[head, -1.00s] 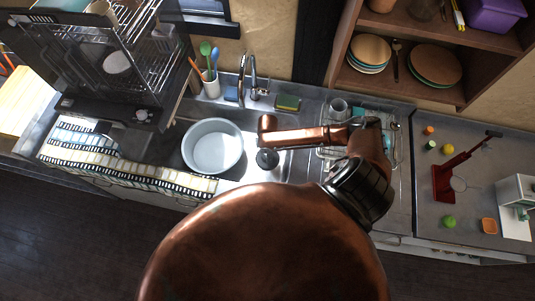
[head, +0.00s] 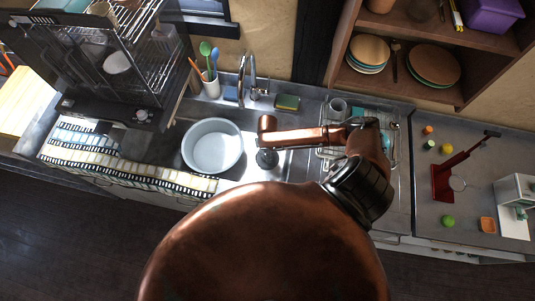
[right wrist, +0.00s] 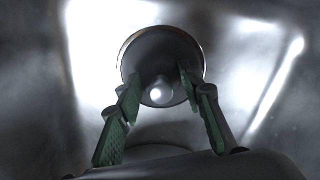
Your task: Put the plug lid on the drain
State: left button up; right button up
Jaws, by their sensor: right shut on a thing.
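The plug lid (right wrist: 160,62) is a dark round disc with a bright rim and a pale knob, in the middle of the right wrist view. My right gripper (right wrist: 158,92) has a green-padded finger at each side of the disc and is shut on the lid. In the head view my right gripper (head: 267,159) points down over the sink, just right of the bowl, and hides the lid. I cannot make out the drain apart from the lid, nor whether the lid touches the sink floor. My left gripper is not in view.
A pale blue bowl (head: 212,147) stands in the sink close left of the gripper. The faucet (head: 251,78) and a sponge (head: 287,102) are behind. A dish rack (head: 333,154) lies to the right, and a black drying rack (head: 120,70) stands at the left.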

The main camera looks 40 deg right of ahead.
jog(key=shift+f+p, duration=0.1)
jog(key=shift+p, duration=0.2)
dwell(0.6)
jog(key=o, duration=1.3)
notch_tip(320, 180, up, 12)
